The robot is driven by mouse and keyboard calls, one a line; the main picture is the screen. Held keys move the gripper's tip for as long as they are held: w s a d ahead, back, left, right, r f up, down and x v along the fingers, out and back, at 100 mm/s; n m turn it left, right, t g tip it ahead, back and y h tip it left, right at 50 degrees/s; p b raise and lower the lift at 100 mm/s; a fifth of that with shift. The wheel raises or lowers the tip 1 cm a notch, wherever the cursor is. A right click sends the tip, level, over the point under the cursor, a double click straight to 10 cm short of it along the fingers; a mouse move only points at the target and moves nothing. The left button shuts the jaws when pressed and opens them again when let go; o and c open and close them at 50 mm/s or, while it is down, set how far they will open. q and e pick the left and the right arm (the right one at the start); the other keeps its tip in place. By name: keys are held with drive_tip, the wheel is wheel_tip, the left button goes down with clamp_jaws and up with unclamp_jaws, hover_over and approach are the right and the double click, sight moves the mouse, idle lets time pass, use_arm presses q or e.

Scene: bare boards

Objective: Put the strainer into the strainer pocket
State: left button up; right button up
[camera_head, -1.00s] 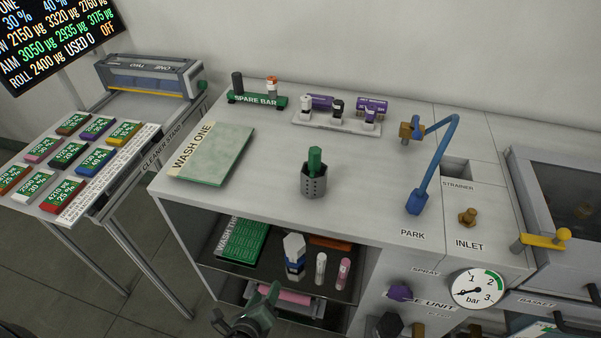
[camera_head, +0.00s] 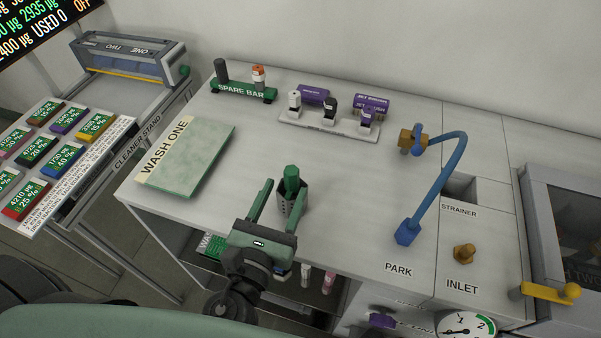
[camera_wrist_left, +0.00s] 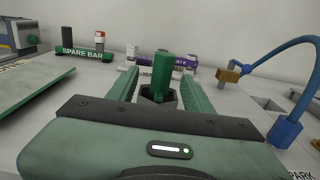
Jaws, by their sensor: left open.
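The strainer (camera_head: 292,200) is a dark grey perforated cup with a green hexagonal grip (camera_head: 291,180) on top. It stands upright on the grey worktop. My left gripper (camera_head: 278,189) is open, with one green finger on each side of the strainer. In the left wrist view the green grip (camera_wrist_left: 162,76) shows between the two fingers (camera_wrist_left: 160,88), with the dark cup rim below it. I cannot tell whether either finger touches it. The strainer pocket (camera_head: 461,188) is a square recess above the STRAINER label at the right. My right gripper is not in view.
A blue bent pipe (camera_head: 436,190) with a brass end rises between the strainer and the pocket. A brass inlet fitting (camera_head: 464,254) stands below the pocket. A green WASH ONE plate (camera_head: 190,160), a spare bar (camera_head: 243,92) and a bottle rack (camera_head: 329,124) lie left and behind.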

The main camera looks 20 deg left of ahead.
sight(288, 180)
use_arm(q)
drive_tip(key=w+p, duration=0.1)
drive_tip(key=w+r, duration=0.1)
drive_tip(key=w, duration=0.1)
drive_tip(key=w+p, duration=0.1)
drive_tip(key=shift+w+d+r+p, duration=0.15)
drive_tip(key=shift+r+p, duration=0.2)
drive_tip(key=w, duration=0.3)
drive_tip(key=shift+w+f+p, duration=0.1)
drive_tip(key=shift+f+p, duration=0.15)
drive_tip(key=shift+p, duration=0.1)
drive_tip(key=shift+d, duration=0.1)
drive_tip(key=c, duration=1.1)
clamp_jaws()
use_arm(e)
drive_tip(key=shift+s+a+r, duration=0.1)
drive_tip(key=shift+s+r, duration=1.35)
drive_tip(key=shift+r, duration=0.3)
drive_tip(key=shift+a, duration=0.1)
